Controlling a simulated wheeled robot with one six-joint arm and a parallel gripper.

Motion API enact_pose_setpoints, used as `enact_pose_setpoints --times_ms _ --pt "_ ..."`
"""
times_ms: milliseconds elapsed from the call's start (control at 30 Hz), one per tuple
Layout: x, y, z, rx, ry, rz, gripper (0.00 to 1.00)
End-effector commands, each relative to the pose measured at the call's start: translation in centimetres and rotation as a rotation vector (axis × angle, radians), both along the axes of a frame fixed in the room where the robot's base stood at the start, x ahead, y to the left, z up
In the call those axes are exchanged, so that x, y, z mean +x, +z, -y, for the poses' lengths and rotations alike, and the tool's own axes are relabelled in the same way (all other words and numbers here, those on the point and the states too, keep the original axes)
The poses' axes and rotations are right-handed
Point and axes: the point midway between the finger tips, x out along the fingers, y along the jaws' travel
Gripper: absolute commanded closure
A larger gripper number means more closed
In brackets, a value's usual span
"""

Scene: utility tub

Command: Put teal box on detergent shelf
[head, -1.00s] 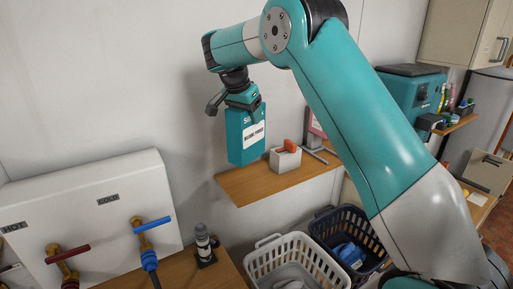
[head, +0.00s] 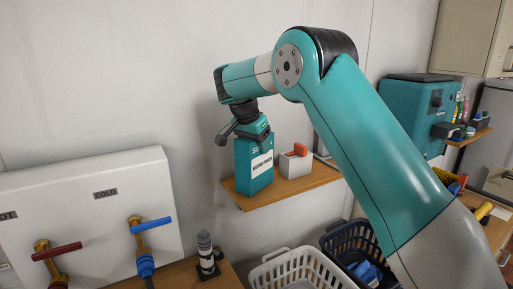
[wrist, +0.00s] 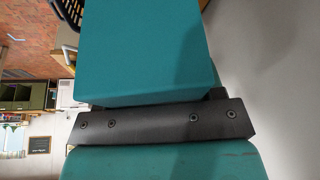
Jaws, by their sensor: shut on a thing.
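The teal box (head: 254,170), with a white label reading washing powder, stands upright at the left end of the wooden wall shelf (head: 309,183). Its base is at the shelf board; I cannot tell whether it rests fully on it. My gripper (head: 251,136) is above the box and shut on its top. In the wrist view the box (wrist: 145,45) fills the upper middle, beyond a dark gripper bar (wrist: 160,124). The fingertips are partly hidden.
A white holder (head: 293,165) with an orange item stands on the shelf just right of the box. Below are a white basket (head: 300,270) and a dark basket (head: 350,240). A white panel with red and blue taps (head: 150,224) is at left.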

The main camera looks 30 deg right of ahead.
Motion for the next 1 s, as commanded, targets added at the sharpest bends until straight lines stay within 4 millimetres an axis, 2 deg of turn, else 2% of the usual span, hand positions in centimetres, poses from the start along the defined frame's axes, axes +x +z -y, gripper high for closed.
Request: enact_pose_setpoints --times_ms 167,200,300,667,767,1000 --pt "0.0 -0.1 0.0 0.000 0.000 0.002 1.00" --pt "0.0 -0.3 0.0 0.000 0.000 0.000 0.36" --pt "0.0 -0.2 0.0 0.000 0.000 0.000 0.13" --pt "0.0 0.4 -0.1 0.000 -0.001 0.002 0.13" --pt "-0.1 1.6 -0.6 -0.001 0.000 0.003 0.13" --pt "-0.9 6.9 -2.5 0.001 0.002 0.003 0.13"
